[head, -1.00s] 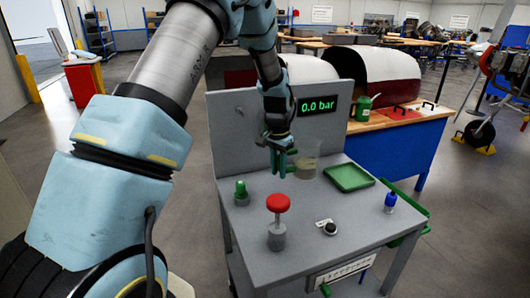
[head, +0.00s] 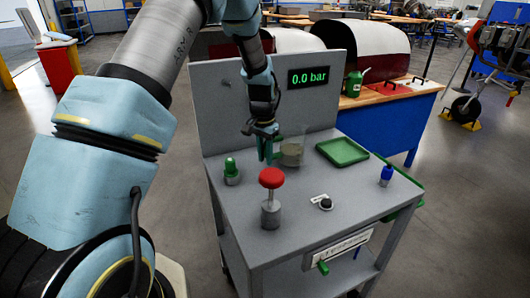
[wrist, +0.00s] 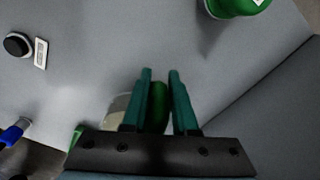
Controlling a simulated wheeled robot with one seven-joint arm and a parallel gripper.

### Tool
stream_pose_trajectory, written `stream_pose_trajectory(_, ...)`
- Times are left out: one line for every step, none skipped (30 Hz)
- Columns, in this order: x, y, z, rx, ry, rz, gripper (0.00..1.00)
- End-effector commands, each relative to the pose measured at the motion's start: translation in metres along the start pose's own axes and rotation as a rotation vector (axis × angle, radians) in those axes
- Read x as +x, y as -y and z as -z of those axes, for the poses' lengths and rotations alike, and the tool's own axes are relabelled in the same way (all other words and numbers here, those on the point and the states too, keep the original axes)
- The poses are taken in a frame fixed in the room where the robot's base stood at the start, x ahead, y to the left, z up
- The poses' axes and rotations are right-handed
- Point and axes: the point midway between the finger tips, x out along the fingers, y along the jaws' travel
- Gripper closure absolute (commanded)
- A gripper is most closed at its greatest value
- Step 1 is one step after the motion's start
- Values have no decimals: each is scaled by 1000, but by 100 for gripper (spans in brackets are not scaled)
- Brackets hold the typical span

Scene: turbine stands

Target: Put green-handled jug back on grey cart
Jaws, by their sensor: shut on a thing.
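The green-handled jug (head: 291,152) is clear with a pale content and stands upright at the back of the grey cart (head: 300,215), in front of its upright panel. My gripper (head: 267,152) points down and is shut on the green handle. In the wrist view the handle (wrist: 157,106) shows between the two teal fingers of my gripper (wrist: 160,98), and part of the jug's clear body (wrist: 118,108) shows to the left. The jug's base is low over the cart top; I cannot tell whether it touches.
On the cart are a green-capped item (head: 231,172), a red knob on a post (head: 271,178), a black button (head: 326,204), a green tray (head: 342,152) and a blue bottle (head: 387,175). The panel has a pressure display (head: 309,78). The middle of the top is clear.

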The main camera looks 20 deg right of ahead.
Motion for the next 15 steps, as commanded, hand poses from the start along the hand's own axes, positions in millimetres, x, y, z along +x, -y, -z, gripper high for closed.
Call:
stream_pose_trajectory(9, 0, 0, 0, 0, 0, 100)
stream_pose_trajectory(12, 0, 0, 0, -1, 0, 100)
stream_pose_trajectory(14, 0, 0, 0, -1, 0, 100)
stream_pose_trajectory(16, 0, 0, 0, -1, 0, 100)
stream_pose_trajectory(17, 0, 0, 0, -2, 0, 100)
stream_pose_trajectory(18, 1, 0, 0, -2, 1, 100)
stream_pose_trajectory(18, 1, 0, 0, -2, 1, 100)
stream_pose_trajectory(19, 1, 0, 0, -2, 1, 100)
stream_pose_trajectory(19, 1, 0, 0, -2, 1, 100)
stream_pose_trajectory(18, 1, 0, 0, -2, 1, 100)
stream_pose_trajectory(18, 1, 0, 0, -2, 1, 100)
stream_pose_trajectory(18, 1, 0, 0, -2, 1, 100)
stream_pose_trajectory(18, 1, 0, 0, -2, 1, 100)
stream_pose_trajectory(18, 1, 0, 0, -2, 1, 100)
stream_pose_trajectory(18, 1, 0, 0, -2, 1, 100)
